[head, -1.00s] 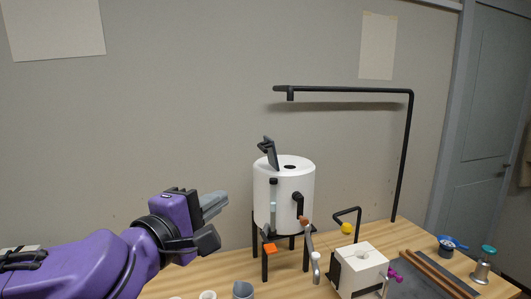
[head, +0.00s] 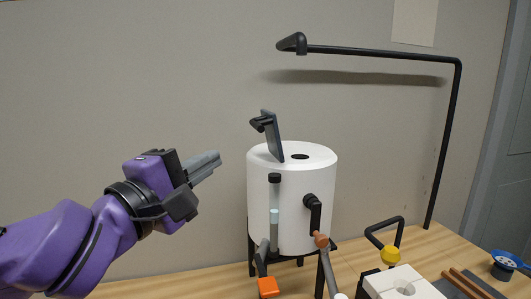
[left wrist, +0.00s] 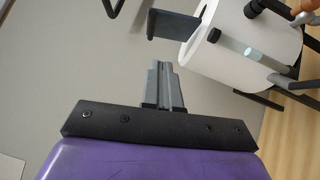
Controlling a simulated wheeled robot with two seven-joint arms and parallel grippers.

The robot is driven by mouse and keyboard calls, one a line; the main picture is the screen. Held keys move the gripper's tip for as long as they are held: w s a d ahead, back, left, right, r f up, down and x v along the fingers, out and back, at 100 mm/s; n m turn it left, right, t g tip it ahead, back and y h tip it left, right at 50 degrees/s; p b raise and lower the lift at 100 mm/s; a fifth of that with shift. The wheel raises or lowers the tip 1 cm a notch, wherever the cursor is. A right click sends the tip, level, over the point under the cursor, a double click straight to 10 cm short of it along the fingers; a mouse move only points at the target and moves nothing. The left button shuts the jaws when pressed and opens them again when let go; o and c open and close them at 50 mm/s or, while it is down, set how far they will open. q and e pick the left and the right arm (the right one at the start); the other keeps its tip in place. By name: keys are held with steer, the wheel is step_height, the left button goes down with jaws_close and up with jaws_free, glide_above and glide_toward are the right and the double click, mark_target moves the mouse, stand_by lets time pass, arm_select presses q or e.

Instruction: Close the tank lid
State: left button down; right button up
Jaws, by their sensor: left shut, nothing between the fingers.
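The white cylindrical tank (head: 268,190) stands on black legs on the table. Its dark lid (head: 273,136) stands nearly upright at the left of the tank's top, with a black handle on its left side. A dark round hole (head: 299,156) in the top is uncovered. My left gripper (head: 218,159) is shut and empty, left of the tank and slightly below the lid, touching neither. The left wrist view shows its closed fingers (left wrist: 163,65), with the lid (left wrist: 172,25) ahead and the tank (left wrist: 235,40) to the right. My right gripper is out of view.
A black overhead pipe (head: 380,52) runs above and right of the tank. A sight tube (head: 274,220), a black elbow pipe (head: 312,210) and an orange-ended lever (head: 268,287) project from the tank's front. A white block (head: 400,283) is at the right.

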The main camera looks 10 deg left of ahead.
arm_select(q)
steer(key=p, duration=0.3)
glide_toward(272, 130)
steer(key=w, duration=0.4)
steer(key=shift+w+d+r+p, duration=0.3)
steer(key=shift+w+d+p, duration=0.2)
steer(key=shift+d, duration=0.2)
steer(key=shift+d+r, duration=0.1)
steer(key=shift+d, duration=0.4)
steer(key=shift+w+a, duration=0.1)
steer(key=shift+a, duration=0.05)
